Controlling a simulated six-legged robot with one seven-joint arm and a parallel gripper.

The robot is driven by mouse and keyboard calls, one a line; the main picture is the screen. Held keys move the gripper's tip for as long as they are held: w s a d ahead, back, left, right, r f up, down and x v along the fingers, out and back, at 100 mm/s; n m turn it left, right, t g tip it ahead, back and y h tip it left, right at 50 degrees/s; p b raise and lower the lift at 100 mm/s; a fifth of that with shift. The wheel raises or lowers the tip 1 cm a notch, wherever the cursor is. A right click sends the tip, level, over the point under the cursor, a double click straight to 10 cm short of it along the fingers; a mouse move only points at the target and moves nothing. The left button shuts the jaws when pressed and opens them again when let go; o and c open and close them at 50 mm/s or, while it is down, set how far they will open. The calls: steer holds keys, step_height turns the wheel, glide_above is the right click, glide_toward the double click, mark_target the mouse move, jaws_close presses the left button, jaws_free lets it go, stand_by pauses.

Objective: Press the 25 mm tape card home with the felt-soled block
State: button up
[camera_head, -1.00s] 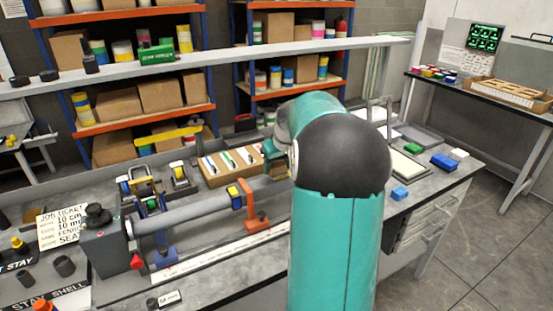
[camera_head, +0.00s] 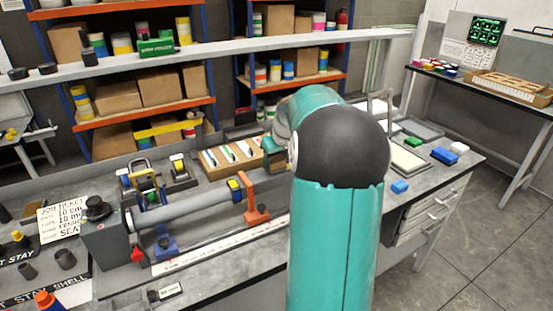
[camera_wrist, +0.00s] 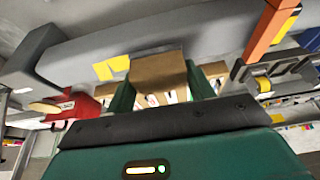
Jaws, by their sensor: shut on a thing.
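My gripper (camera_wrist: 160,92) is shut on a brown block (camera_wrist: 160,70), held between its two green fingers in the wrist view. I cannot tell whether these are the 25 mm tape card, or whether the block touches the tube. In the head view the tube (camera_head: 198,206) lies along the bench, and my arm hides most of the gripper and the block.
An orange stand (camera_head: 254,198) and a blue stand (camera_head: 165,243) stand along the tube. A wooden tray (camera_head: 207,171) with slim items and tape dispensers (camera_head: 180,172) stand behind it. A grey end block (camera_head: 106,247) is at left.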

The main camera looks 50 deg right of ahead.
steer(key=shift+f, duration=0.4)
steer(key=shift+s+d+r, duration=0.1)
steer(key=shift+s+d, duration=0.2)
steer(key=shift+d, duration=0.55)
steer(key=shift+s+d+r, duration=0.1)
steer(key=shift+s+d, duration=0.15)
steer(key=shift+d, duration=0.6)
steer(key=shift+s+d+f, duration=0.15)
steer(key=shift+s+d, duration=0.1)
steer(key=shift+d, duration=0.55)
steer(key=shift+s+d+f, duration=0.1)
steer(key=shift+s+d, duration=0.15)
steer(key=shift+d, duration=0.55)
steer(key=shift+w+a, duration=0.35)
steer(key=shift+a, duration=0.75)
steer(key=shift+w+a, duration=0.35)
steer(key=shift+a, duration=0.8)
steer(key=shift+w+a, duration=0.35)
steer(key=shift+a, duration=0.75)
steer(key=shift+s+d, duration=0.35)
steer(key=shift+d, duration=0.8)
steer(key=shift+s+d, duration=0.35)
steer(key=shift+d, duration=0.75)
steer(key=shift+s+d, duration=0.35)
steer(key=shift+d, duration=0.8)
step_height(320, 180, up, 7)
